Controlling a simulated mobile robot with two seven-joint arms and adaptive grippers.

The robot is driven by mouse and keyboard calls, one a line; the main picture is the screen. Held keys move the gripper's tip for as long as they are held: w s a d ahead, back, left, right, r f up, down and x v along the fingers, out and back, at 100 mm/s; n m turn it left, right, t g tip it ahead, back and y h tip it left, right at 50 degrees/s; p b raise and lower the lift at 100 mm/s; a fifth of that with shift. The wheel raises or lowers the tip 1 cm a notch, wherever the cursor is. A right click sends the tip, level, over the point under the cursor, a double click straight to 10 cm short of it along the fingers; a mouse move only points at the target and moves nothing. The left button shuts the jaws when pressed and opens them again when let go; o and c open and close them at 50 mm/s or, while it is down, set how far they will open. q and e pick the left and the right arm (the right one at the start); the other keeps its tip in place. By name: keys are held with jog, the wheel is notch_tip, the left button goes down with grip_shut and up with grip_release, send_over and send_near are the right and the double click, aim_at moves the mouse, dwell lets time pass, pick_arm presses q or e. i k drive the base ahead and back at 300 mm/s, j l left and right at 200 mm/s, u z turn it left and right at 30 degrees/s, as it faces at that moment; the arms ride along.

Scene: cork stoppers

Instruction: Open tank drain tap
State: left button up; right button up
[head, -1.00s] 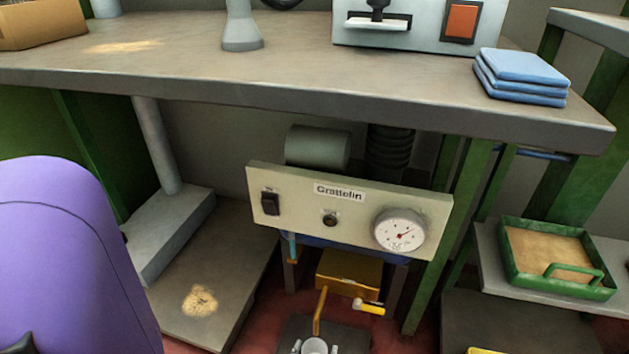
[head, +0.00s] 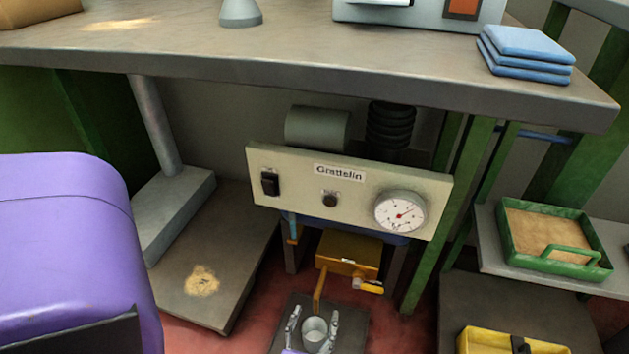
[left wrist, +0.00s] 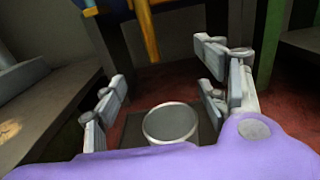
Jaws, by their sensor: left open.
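The drain tap is a brass-yellow fitting under the machine, with a yellow block (head: 350,252), a downward pipe (head: 319,290) and a small yellow-tipped lever (head: 370,288) to the right, lying roughly sideways. The pipe also shows in the left wrist view (left wrist: 148,32), beyond the fingers. My left gripper (head: 313,328) is open, its fingers spread below and in front of the tap, apart from it. A grey cup (head: 315,331) shows between the fingers; it also appears in the left wrist view (left wrist: 170,122). I cannot tell whether they touch it. My right gripper is not in view.
The cream panel (head: 285,205) labelled "Grattelin", with a gauge (head: 400,212), overhangs the tap. The bench top (head: 300,60) is above. Green legs (head: 440,240) stand to the right. A yellow tray (head: 480,342) lies lower right. A grey slab (head: 225,270) lies left.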

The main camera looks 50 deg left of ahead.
aim_at(356, 284)
jog(key=u, duration=0.75)
